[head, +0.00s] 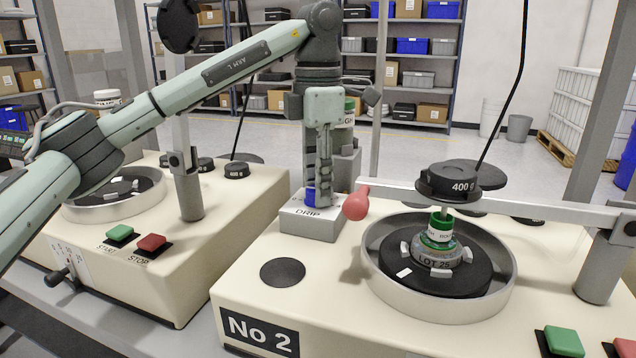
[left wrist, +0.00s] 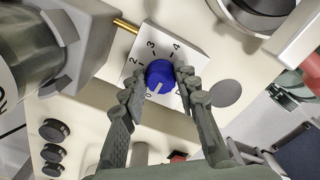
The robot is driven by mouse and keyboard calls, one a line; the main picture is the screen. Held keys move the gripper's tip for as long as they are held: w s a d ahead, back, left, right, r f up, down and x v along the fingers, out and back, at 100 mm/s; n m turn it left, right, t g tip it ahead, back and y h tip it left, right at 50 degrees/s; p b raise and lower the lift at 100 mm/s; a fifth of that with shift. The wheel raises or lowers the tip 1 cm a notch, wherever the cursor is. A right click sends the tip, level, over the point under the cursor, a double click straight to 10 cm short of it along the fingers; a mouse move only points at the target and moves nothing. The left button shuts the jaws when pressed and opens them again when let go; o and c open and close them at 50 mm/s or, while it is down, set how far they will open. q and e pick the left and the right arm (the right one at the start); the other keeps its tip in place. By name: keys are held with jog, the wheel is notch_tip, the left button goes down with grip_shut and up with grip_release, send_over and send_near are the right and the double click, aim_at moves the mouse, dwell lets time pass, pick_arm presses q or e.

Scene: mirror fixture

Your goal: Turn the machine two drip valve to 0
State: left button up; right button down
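The drip valve on machine two is a blue knob (head: 310,196) on a pale box marked DRIP (head: 309,221). In the left wrist view the knob (left wrist: 159,76) sits on a face with numbers such as 2, 3 and 4. Its white pointer mark is on the lower side, close to a label that looks like 0. My left gripper (head: 318,182) is over the knob, pointing down. In the left wrist view its fingers (left wrist: 162,82) stand on either side of the knob, apart, with a small gap showing. My right gripper is not seen.
The No 2 plate (head: 259,333) marks the front machine. A round pan (head: 440,309) holds a specimen under a lever with a 400 g weight (head: 448,184). Another machine (head: 150,225) stands left.

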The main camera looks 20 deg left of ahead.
pick_arm(q)
jog(key=o, duration=0.4)
jog(key=shift+c, duration=0.2)
notch_tip(320, 180, up, 12)
dwell(0.6)
